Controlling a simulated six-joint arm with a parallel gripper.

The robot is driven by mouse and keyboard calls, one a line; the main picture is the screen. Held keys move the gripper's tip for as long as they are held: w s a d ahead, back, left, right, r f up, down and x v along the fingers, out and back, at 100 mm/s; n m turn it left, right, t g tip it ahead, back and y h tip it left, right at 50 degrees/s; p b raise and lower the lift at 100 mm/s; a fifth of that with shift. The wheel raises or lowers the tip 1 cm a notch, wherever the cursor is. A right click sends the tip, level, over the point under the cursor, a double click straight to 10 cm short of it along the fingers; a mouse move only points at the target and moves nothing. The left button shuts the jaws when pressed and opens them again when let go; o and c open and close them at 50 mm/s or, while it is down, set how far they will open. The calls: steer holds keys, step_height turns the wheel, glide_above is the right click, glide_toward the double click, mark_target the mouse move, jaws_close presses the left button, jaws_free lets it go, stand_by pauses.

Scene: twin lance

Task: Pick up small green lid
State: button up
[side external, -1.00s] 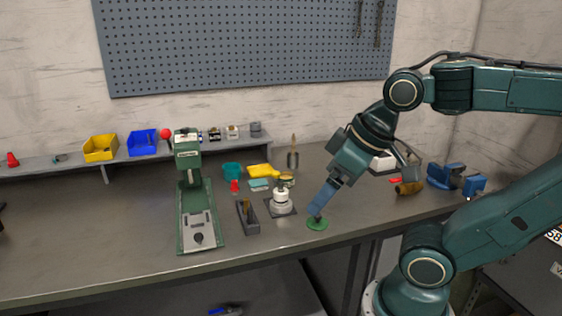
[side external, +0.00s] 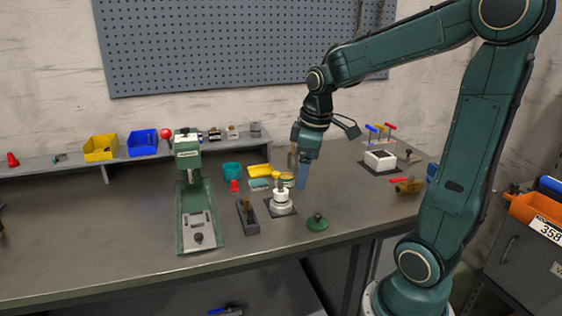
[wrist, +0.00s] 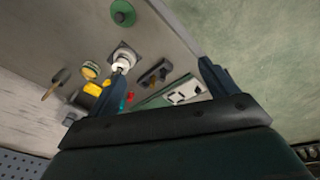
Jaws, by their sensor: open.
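The small green lid (side external: 317,222) is a round disc with a dark knob. It lies flat on the bench near the front edge, right of the white round fixture (side external: 282,203). The lid also shows at the top of the wrist view (wrist: 123,13). My gripper (side external: 303,185) is above the bench, behind and higher than the lid, beside the white fixture and apart from the lid. In the wrist view my two dark blue fingers (wrist: 166,76) are spread wide with nothing held between them.
A green press (side external: 195,215) stands left, with a grey holder (side external: 247,216) beside it. A yellow tray (side external: 260,170), teal cup (side external: 232,171) and red piece (side external: 235,186) lie behind. A white block with coloured-handled tools (side external: 381,160) is at right. The bench around the lid is clear.

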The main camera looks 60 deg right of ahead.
steer(key=d+f+n+g+y, duration=0.1)
steer(key=d+f+n+g, duration=0.1)
steer(key=d+f, duration=0.8)
glide_above(318, 215)
steer(key=shift+w+d+f, duration=0.1)
steer(key=shift+f, duration=1.65)
steer(key=shift+w+d+f, duration=0.1)
steer(key=shift+f, duration=1.6)
steer(key=shift+f, duration=0.1)
steer(key=shift+s+a+f, duration=0.15)
steer(key=shift+f, duration=2.35)
steer(key=c, duration=1.1)
